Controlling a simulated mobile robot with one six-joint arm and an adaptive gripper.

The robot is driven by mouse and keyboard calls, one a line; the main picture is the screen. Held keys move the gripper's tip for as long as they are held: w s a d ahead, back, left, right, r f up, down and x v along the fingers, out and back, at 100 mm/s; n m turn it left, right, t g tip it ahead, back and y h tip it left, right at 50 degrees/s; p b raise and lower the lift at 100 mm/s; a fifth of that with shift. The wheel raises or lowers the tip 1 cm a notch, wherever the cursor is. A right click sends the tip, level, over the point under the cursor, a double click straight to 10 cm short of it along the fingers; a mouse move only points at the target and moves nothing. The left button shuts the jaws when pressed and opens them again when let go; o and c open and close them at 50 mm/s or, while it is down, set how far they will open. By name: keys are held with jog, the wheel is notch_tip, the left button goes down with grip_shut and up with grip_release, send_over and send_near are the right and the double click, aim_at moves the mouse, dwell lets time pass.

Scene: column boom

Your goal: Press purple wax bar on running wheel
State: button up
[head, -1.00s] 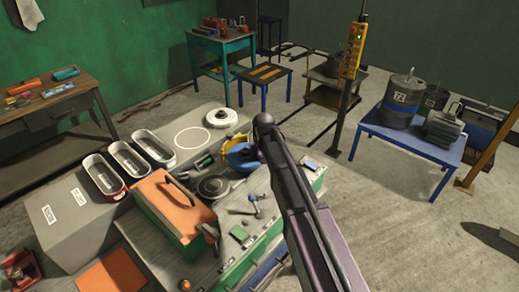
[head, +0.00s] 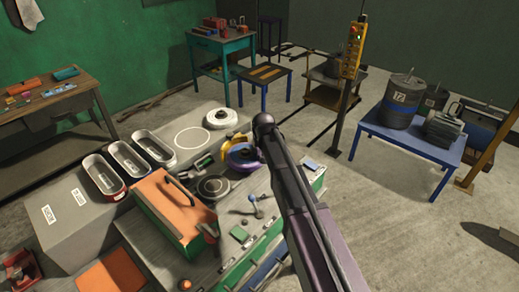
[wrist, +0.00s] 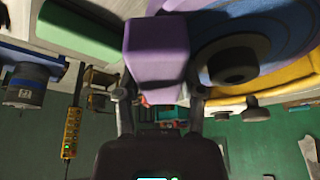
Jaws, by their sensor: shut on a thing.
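My gripper (wrist: 160,88) is shut on the purple wax bar (wrist: 157,45), with a finger on each side of it in the wrist view. The bar's far end meets the edge of the wheel (wrist: 285,35) at the upper right; I cannot tell how firmly it presses. The wheel's face shows purple and blue, with a dark hub and a yellow guard (wrist: 285,85) along its lower side. My gripper and the bar are hidden there.
An orange-topped green box (head: 172,205) and a dark round disc (head: 213,187) sit left of the wheel. Several trays (head: 128,158) line the grey bench behind. A yellow control post (head: 353,50) rises at the right.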

jog(key=shift+r, duration=0.15)
dwell(0.4)
jog(key=shift+r+p, duration=3.9)
jog(key=shift+p, duration=0.15)
jog(key=shift+f, duration=0.1)
